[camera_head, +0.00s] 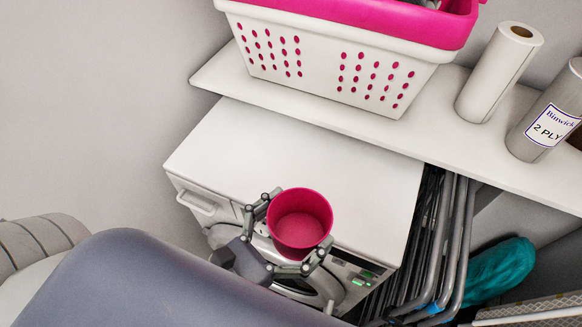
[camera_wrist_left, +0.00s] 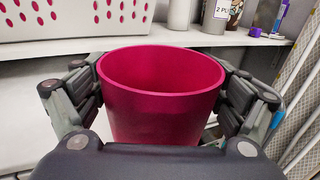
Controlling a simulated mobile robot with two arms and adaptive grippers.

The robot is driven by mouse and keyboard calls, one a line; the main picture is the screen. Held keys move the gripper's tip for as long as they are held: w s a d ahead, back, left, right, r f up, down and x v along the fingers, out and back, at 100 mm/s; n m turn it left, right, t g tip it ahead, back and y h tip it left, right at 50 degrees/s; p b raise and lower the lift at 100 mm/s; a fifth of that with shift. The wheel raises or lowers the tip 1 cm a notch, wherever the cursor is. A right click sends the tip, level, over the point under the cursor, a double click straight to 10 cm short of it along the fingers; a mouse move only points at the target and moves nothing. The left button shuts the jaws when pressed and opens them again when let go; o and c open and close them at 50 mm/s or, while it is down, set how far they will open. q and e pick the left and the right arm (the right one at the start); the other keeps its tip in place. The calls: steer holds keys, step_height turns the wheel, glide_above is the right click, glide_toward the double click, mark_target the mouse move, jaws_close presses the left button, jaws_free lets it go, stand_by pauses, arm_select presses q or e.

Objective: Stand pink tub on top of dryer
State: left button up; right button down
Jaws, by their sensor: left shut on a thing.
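The pink tub (camera_head: 299,222) is open at the top and upright, and my left gripper (camera_head: 285,232) is shut on it, one finger on each side. In the head view the tub shows over the front edge of the dryer (camera_head: 290,170), whose white top is bare behind it. How high the tub is above the dryer top I cannot tell. In the left wrist view the tub (camera_wrist_left: 160,95) fills the middle between both fingers. My right gripper does not show.
A shelf (camera_head: 360,128) runs above and behind the dryer, with a white and pink laundry basket (camera_head: 335,65), a paper roll (camera_head: 497,72) and a labelled roll (camera_head: 552,112) on it. Folded metal frames (camera_head: 440,235) and a teal cloth bundle (camera_head: 500,268) stand right of the dryer.

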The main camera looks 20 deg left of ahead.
mark_target(304, 196)
arm_select(q)
steer(key=shift+w+a+r+p, duration=0.1)
steer(key=shift+w+r+p, duration=0.1)
steer(key=shift+w+p, duration=0.15)
steer(key=w+p, duration=0.1)
steer(key=w, duration=0.1)
steer(key=w+a+p, duration=0.1)
steer(key=w, duration=0.4)
steer(key=w+a+f+p, duration=0.1)
steer(key=w, duration=0.3)
steer(key=w+a+f, duration=0.1)
steer(key=w, duration=0.2)
steer(key=shift+w+a+p, duration=0.2)
steer(key=shift+a+p, duration=0.05)
steer(key=shift+p, duration=0.05)
step_height(304, 196, down, 3)
steer(key=shift+r+b, duration=0.2)
steer(key=shift+b, duration=0.6)
steer(key=shift+f, duration=0.35)
